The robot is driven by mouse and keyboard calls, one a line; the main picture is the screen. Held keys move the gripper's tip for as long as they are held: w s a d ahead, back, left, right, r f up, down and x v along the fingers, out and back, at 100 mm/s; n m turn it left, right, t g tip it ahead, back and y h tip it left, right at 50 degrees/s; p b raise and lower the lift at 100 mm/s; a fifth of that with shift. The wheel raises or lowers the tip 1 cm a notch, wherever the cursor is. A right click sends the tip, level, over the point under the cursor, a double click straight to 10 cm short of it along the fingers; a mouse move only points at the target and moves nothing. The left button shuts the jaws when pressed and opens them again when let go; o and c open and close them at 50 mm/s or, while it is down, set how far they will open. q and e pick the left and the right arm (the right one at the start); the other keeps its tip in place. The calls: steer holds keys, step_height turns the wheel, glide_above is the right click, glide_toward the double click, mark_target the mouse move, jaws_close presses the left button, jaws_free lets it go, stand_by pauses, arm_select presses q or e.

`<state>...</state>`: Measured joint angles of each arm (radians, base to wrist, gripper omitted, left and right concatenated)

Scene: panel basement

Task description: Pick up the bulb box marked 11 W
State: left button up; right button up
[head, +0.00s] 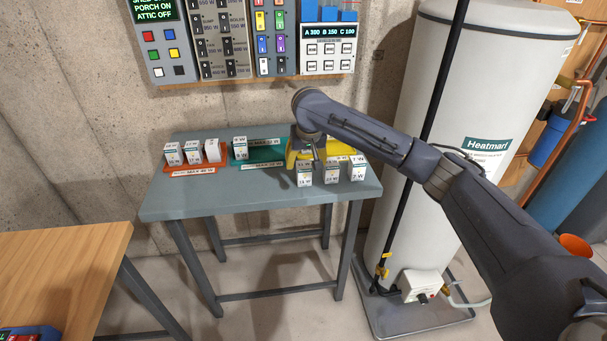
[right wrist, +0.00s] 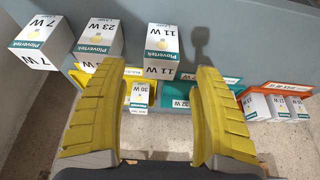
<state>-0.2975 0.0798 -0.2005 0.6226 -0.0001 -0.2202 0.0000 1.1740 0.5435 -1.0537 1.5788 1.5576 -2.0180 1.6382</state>
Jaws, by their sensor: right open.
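The bulb box marked 11 W (head: 305,176) is white with a green band. It stands on the grey-blue table (head: 230,196), leftmost of three boxes along the front edge. In the right wrist view the 11 W box (right wrist: 163,42) lies just beyond the fingertips, roughly between them in the picture. My right gripper (right wrist: 155,70) is open with nothing held between its yellow fingers. In the head view the right gripper (head: 306,156) is over the table right behind the 11 W box, partly hidden by its own wrist. My left gripper is out of view.
The 23 W box (right wrist: 97,38) and 7 W box (right wrist: 43,40) stand beside it. A 30 W box (right wrist: 140,94) shows between the fingers near a yellow holder (head: 340,148). A green holder (head: 266,152) and an orange holder (head: 190,170) with boxes are further left.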

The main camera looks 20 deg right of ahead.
mark_target(303, 174)
steer(key=shift+x, duration=4.8)
steer(key=c, duration=1.3)
